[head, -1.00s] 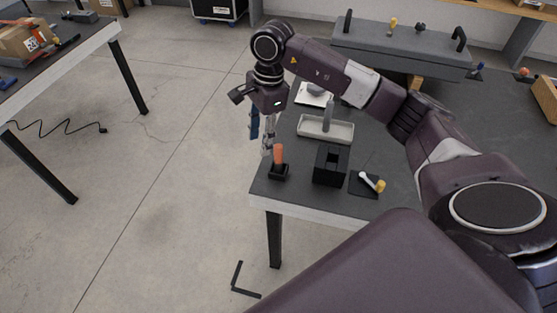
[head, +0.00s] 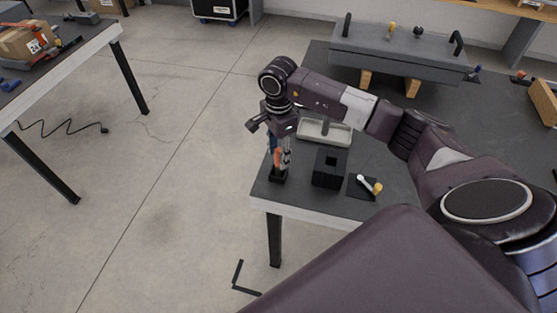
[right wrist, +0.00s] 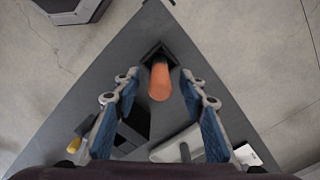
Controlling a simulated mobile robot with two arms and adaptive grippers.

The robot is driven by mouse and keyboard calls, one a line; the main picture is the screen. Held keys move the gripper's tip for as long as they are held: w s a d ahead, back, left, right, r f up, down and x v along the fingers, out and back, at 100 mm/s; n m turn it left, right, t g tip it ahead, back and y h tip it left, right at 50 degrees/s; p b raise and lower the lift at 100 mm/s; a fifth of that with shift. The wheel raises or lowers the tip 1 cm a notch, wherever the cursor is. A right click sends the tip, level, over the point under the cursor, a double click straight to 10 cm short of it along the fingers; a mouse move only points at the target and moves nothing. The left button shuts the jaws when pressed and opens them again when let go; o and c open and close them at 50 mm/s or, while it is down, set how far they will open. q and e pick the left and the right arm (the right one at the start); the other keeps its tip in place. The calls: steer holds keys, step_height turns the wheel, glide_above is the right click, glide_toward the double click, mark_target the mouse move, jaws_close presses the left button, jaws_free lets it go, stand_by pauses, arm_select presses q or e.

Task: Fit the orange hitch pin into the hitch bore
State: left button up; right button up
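The orange hitch pin (head: 277,158) stands upright in a small black holder (head: 278,176) near the table's front left corner. In the right wrist view the orange pin (right wrist: 160,80) points up toward the camera. My right gripper (right wrist: 160,76) is open above it, one blue-padded finger on each side, with gaps between pads and pin. In the head view my right gripper (head: 281,163) reaches down at the pin and partly covers it. A black block (head: 330,168) stands right of the holder; I cannot tell whether the hitch bore is in it. My left gripper is not in view.
A yellow-tipped, white-handled piece (head: 371,186) lies on a dark pad right of the block. A pale tray (head: 325,132) sits behind. A grey chassis (head: 398,56) on wooden blocks stands at the back. Open floor lies left of the table.

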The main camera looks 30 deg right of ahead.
steer(key=shift+c, duration=0.6)
jaws_close()
